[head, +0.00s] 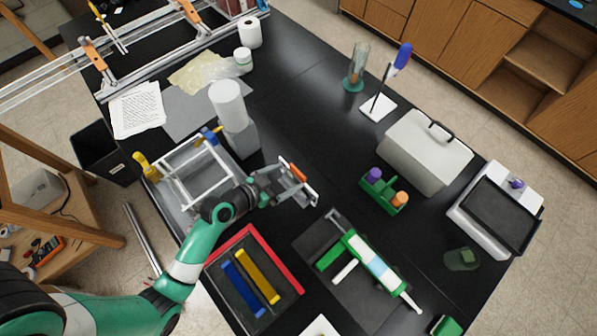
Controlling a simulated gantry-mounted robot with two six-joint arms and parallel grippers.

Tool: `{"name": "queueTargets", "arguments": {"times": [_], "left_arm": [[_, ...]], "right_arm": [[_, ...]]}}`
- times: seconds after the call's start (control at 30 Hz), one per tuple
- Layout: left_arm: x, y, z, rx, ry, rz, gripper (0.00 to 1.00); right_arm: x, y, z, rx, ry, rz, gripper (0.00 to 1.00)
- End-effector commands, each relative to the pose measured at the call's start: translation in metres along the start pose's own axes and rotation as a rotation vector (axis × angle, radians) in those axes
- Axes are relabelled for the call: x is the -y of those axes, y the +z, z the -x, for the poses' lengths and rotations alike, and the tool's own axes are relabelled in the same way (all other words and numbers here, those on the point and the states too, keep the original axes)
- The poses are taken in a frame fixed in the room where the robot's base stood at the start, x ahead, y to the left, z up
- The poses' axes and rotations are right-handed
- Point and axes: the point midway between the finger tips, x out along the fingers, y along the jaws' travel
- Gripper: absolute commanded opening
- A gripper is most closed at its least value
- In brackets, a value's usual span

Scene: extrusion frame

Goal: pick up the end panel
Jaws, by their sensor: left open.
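The extrusion frame (168,172), an open box of pale bars, stands in a grey tray with a yellow clamp (146,167) and a blue-and-yellow clamp (208,136) on it. My left gripper (298,187) is open, just right of the frame. At its fingers is a small grey plate-like piece with an orange part (299,171) on top. I cannot tell whether this is the end panel, or how it sits against the fingers. A flat grey sheet (185,115) lies behind the frame. My right gripper is not in view.
A white cylinder on a grey block (228,102) stands behind my gripper. A red-edged tray (290,272) with blue and yellow bars lies in front. A green caddy (383,193) and a pale toolbox (425,152) stand right. The black table (310,120) is clear behind the gripper.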

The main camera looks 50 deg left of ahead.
Motion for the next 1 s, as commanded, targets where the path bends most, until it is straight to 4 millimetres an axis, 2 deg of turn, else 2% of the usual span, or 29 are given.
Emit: {"name": "queueTargets", "arguments": {"times": [0.1, 0.37, 0.67, 0.93, 1.0], "left_arm": [[0.0, 0.0, -0.021, -0.001, 0.001, -0.001, 1.0], [-0.001, -0.001, -0.034, -0.001, 0.0, -0.001, 1.0], [-0.003, -0.001, -0.078, -0.001, 0.001, -0.002, 1.0], [-0.003, -0.002, -0.082, -0.001, 0.0, -0.001, 1.0], [-0.003, -0.002, -0.082, -0.001, 0.0, -0.001, 0.87]], "right_arm": [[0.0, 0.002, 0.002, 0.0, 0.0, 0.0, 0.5], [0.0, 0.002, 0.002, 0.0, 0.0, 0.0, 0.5], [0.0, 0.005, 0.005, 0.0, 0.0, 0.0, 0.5], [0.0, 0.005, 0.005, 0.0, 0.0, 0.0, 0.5], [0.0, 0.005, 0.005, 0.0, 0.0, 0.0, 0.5]]}}
